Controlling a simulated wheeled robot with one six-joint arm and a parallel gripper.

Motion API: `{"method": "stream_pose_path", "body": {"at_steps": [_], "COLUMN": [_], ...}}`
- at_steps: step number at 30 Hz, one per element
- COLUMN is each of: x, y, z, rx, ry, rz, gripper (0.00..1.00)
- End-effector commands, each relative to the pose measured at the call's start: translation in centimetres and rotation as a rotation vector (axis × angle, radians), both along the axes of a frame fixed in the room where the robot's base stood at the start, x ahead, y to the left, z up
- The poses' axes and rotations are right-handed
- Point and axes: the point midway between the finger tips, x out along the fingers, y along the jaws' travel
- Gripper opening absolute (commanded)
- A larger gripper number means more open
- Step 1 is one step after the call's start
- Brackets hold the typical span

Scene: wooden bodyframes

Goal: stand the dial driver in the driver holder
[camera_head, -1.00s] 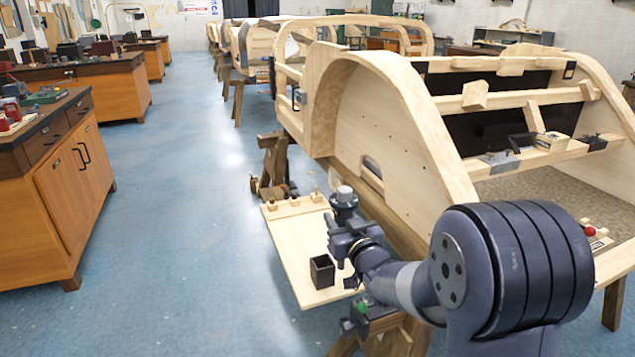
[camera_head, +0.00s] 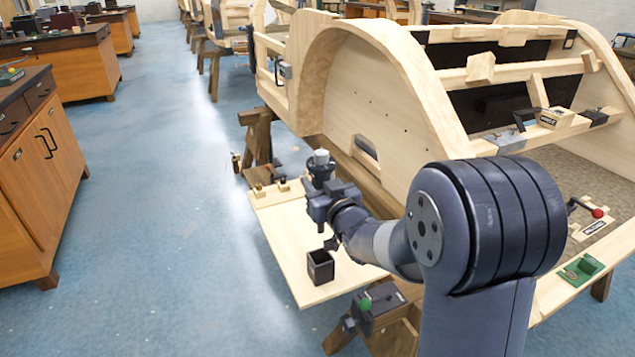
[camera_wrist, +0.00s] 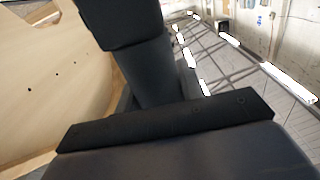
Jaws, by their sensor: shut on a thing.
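The driver holder looks to be the small black open-topped box (camera_head: 320,268) standing upright on the pale wooden board in the head view. My gripper (camera_head: 331,243) hangs just above the box's right rear edge, apart from it as far as I can tell. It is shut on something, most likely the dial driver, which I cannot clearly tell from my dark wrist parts. A light grey cap shows at the top of my wrist. In the wrist view, dark thick shapes fill the middle, and I cannot tell which is gripper and which is driver.
The pale board (camera_head: 285,235) has small wooden blocks at its back edge. A curved wooden bodyframe (camera_head: 345,95) rises close behind and right of my arm. Blue floor lies free to the left.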

Motion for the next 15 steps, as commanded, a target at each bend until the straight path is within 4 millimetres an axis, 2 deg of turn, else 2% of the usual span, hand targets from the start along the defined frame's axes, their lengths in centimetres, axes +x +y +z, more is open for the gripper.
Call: {"method": "stream_pose_path", "body": {"at_steps": [7,15], "x": [0.0,0.0], "y": [0.0,0.0], "z": [0.2,-1.4], "rx": [0.002,0.001], "ry": [-0.007,-0.005], "rz": [0.000,0.000], "gripper": [0.07,0.07]}}
